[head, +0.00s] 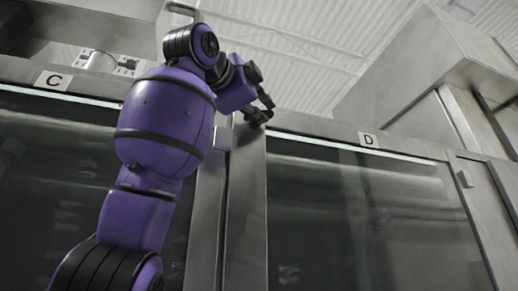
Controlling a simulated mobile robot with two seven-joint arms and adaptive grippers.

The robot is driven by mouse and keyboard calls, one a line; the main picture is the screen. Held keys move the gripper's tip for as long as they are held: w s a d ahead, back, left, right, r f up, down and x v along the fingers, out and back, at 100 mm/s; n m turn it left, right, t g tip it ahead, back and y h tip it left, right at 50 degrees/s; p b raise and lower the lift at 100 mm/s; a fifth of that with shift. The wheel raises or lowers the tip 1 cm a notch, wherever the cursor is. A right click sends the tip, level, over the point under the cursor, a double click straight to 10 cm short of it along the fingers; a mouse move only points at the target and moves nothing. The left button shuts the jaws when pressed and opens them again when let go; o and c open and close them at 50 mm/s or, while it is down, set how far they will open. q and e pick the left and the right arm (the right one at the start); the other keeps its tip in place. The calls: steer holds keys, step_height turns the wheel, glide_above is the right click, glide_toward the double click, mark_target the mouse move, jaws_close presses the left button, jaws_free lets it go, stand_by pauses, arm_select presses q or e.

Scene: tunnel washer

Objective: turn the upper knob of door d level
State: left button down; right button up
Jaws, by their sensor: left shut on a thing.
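Door D (360,220) is the dark glass door in a steel frame on the right, under a "D" label (368,139). My left gripper (262,114) is at the top of the steel post left of door D. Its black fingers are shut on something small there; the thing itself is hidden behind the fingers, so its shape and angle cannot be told. It lies where an upper knob of door D could be. My purple left arm rises from the lower left and covers part of the post. My right gripper is not in view.
Door C (55,190), under a "C" label (54,81), is on the left, partly behind my arm. A small steel block (464,179) sits on the frame right of door D. A large steel housing (430,65) stands at the upper right.

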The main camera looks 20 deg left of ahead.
arm_select(q)
steer(key=shift+w+f+m+g, duration=0.1)
steer(key=shift+w+m+g, duration=0.05)
steer(key=shift+m+g, duration=0.4)
steer(key=shift+w+f+m+g, duration=0.1)
steer(key=shift+m+g, duration=0.45)
steer(key=shift+w, duration=0.1)
steer(key=c, duration=1.8)
jaws_free()
steer(key=shift+c, duration=0.2)
steer(key=shift+r, duration=0.15)
steer(key=v, duration=1.2)
